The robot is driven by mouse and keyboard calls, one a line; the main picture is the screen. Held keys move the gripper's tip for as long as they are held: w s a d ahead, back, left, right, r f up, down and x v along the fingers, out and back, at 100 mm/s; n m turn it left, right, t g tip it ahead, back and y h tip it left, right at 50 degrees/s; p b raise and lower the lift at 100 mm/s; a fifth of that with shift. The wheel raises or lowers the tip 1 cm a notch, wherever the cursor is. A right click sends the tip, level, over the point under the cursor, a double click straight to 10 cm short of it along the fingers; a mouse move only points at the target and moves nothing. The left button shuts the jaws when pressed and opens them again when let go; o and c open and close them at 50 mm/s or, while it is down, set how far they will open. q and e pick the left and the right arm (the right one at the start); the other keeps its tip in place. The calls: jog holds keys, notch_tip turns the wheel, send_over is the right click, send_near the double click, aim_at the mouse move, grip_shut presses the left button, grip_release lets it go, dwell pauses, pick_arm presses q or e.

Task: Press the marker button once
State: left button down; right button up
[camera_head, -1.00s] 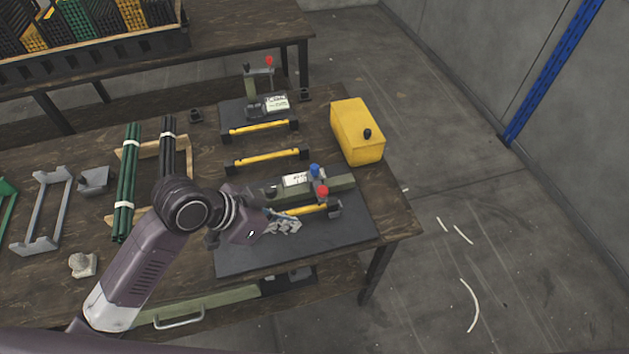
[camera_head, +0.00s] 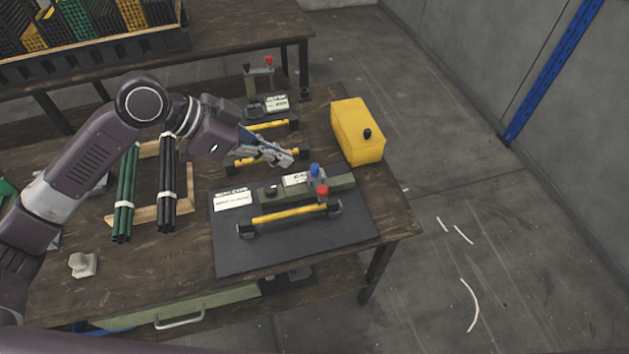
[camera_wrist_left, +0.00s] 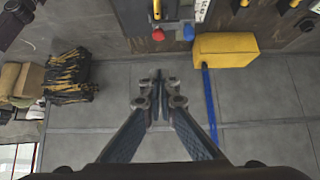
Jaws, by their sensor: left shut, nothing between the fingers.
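The near rivet press (camera_head: 342,186) sits on a dark mat (camera_head: 240,255). It carries a blue knob (camera_head: 315,170) and a red knob (camera_head: 323,191), which also show at the top of the left wrist view as blue (camera_wrist_left: 188,32) and red (camera_wrist_left: 158,34). A yellow box (camera_head: 357,128) with a black button (camera_head: 367,133) on top stands to the right. No label shows which of these is the marker button. My left gripper (camera_head: 285,158) is shut and empty, in front of the far yellow bar in the picture, left of the blue knob and apart from it. My right gripper is out of view.
A second press (camera_head: 258,82) with a red knob stands farther back. A yellow bar (camera_head: 290,214) lies across the near mat. Green rods (camera_head: 125,195) and black rods (camera_head: 166,195) lie on wooden rests at left.

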pick_arm(q)
jog(key=p, duration=0.2)
send_over(327, 188)
jog(key=s+a, duration=0.1)
jog(key=a, duration=0.2)
notch_tip(327, 188, down, 6)
jog(key=f, duration=0.1)
notch_tip(327, 188, down, 4)
jog(key=shift+w+d+f+p, duration=0.1)
jog(key=shift+p, duration=0.5)
